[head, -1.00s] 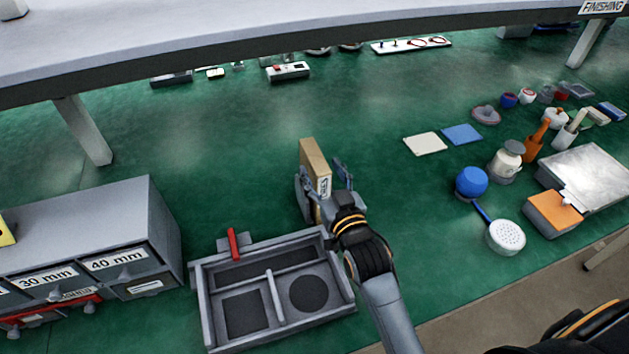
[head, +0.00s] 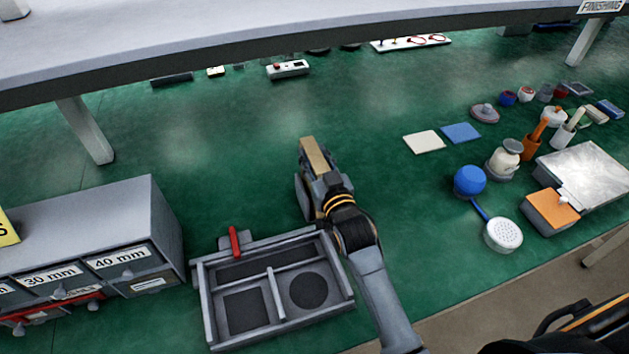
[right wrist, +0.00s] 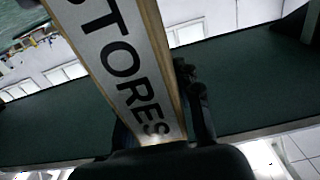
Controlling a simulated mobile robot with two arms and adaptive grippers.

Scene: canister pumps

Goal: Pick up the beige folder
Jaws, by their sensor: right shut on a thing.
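The beige folder (head: 313,154) stands upright in the head view, just beyond the divided grey tray. In the right wrist view, its spine (right wrist: 122,62) carries a white label reading "STORES". My right gripper (head: 320,188) is shut on the folder, with a finger on either side, and it hides the folder's lower part. In the right wrist view, the dark fingers (right wrist: 165,125) flank the spine. I cannot tell whether the folder still touches the green surface. My left gripper is not in view.
The grey tray (head: 208,301) with a red-handled part lies close to my right gripper. Grey drawers (head: 130,225) stand at the left. A cream sheet (head: 424,142), blue ball (head: 470,180) and white shower head (head: 503,234) lie to the right. A raised shelf (head: 240,55) spans the back.

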